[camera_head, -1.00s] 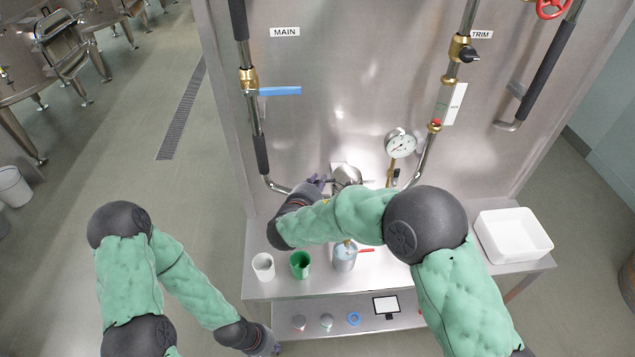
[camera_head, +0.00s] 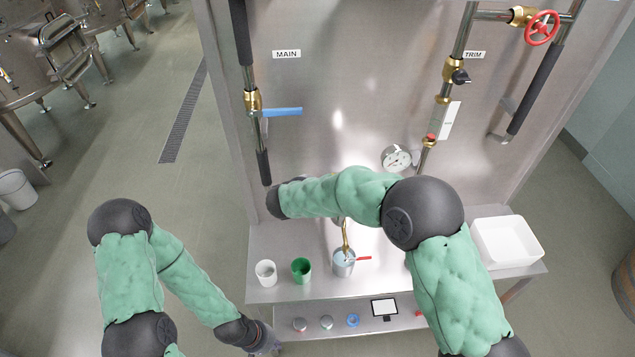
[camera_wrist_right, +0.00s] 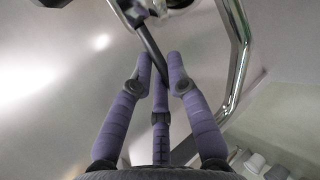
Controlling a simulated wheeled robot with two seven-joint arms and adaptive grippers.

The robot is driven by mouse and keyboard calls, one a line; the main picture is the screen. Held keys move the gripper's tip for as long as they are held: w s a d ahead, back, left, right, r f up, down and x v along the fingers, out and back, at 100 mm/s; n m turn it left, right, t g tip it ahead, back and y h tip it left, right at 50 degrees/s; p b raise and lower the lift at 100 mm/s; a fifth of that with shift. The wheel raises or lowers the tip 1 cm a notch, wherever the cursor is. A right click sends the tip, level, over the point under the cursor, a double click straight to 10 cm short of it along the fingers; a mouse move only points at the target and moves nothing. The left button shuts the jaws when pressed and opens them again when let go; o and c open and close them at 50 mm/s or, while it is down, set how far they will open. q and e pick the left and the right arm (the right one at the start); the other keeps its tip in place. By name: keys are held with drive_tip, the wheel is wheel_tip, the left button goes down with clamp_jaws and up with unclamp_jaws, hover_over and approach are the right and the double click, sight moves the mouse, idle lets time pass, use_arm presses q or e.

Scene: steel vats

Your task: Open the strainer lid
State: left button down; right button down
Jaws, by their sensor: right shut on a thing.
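The strainer is hidden behind my right arm in the head view, so I cannot tell how its lid stands there. In the right wrist view, a dark slim handle (camera_wrist_right: 151,42) runs from a shiny metal fitting (camera_wrist_right: 148,10) at the top edge down between my right fingers. My right gripper (camera_wrist_right: 161,66) is shut on this handle. In the head view my right gripper is hidden by its own arm. My left gripper (camera_head: 267,342) hangs low at the left of the bench, away from the strainer; its fingers are too small and partly hidden to judge.
A steel bench (camera_head: 310,238) holds a white cup (camera_head: 266,273), a green cup (camera_head: 301,270), a metal container (camera_head: 343,265) under a brass spout, and a white tub (camera_head: 507,241). Pipes, a blue valve lever (camera_head: 283,112) and a pressure gauge (camera_head: 396,158) are on the panel behind.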

drive_tip(key=shift+w+r+n+g+p, duration=0.15)
drive_tip(key=shift+w+r+g+p, duration=0.45)
drive_tip(key=shift+p, duration=0.7)
drive_tip(key=shift+w+r+n+g+p, duration=0.15)
drive_tip(key=shift+w+r+g+p, duration=0.15)
drive_tip(key=shift+g+p, duration=0.75)
drive_tip(key=shift+t, duration=0.25)
